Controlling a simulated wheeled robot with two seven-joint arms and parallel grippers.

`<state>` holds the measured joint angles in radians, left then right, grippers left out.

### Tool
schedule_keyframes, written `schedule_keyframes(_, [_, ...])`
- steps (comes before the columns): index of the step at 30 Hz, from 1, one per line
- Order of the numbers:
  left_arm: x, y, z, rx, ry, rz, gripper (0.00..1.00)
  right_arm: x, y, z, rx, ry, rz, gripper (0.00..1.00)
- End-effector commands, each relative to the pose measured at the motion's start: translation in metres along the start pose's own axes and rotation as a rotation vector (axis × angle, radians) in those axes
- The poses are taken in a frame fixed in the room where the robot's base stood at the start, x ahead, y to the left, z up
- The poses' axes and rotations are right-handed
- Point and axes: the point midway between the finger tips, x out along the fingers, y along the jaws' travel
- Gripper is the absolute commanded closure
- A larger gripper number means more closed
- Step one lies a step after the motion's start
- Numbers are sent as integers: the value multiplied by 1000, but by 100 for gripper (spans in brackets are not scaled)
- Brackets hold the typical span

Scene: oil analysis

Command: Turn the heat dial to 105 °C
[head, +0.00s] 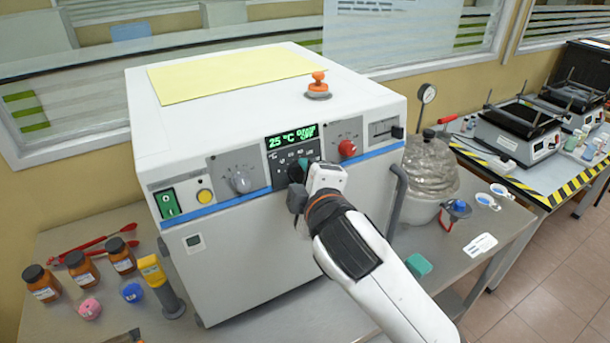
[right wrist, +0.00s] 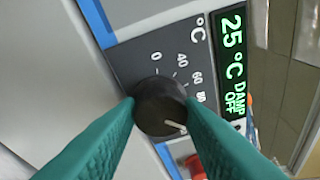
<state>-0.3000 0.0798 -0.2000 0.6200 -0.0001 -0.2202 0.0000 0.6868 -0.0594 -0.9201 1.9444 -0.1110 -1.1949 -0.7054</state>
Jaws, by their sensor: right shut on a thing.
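The heat dial (right wrist: 160,105) is a round black knob with a white pointer line, on the dark °C scale panel of the white oven (head: 260,260). In the right wrist view the pointer aims to the lower right, past the visible 0, 40, 60 and 80 marks; the marks beyond are hidden by a finger. My right gripper (head: 297,173) is at the front panel in the head view. Its green fingers (right wrist: 160,112) are shut on the dial from both sides. The green display (head: 292,136) reads 25 °C and DAMP OFF. My left gripper is not in view.
Beside the dial are a grey knob (head: 239,181), a red knob (head: 347,148) and a green switch (head: 167,204). A grey door handle (head: 397,199) is right of my arm. Brown bottles (head: 82,268) stand left; a glass desiccator (head: 430,170) stands right.

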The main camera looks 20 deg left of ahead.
Motion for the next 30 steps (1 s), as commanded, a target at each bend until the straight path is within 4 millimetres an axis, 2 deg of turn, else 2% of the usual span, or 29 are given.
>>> schedule_keyframes(7, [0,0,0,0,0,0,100,0,1,0,0,1,1,88])
schedule_keyframes(8, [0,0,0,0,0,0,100,0,1,0,0,1,1,62])
schedule_keyframes(11, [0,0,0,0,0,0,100,0,1,0,0,1,1,46])
schedule_keyframes(12, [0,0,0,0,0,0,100,0,1,0,0,1,1,44])
schedule_keyframes(23, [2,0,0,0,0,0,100,-6,1,0,-1,-1,-1,44])
schedule_keyframes(26, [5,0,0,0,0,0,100,-18,1,0,0,-3,-2,44])
schedule_keyframes(30, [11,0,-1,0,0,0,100,-45,2,0,-1,-3,-3,44])
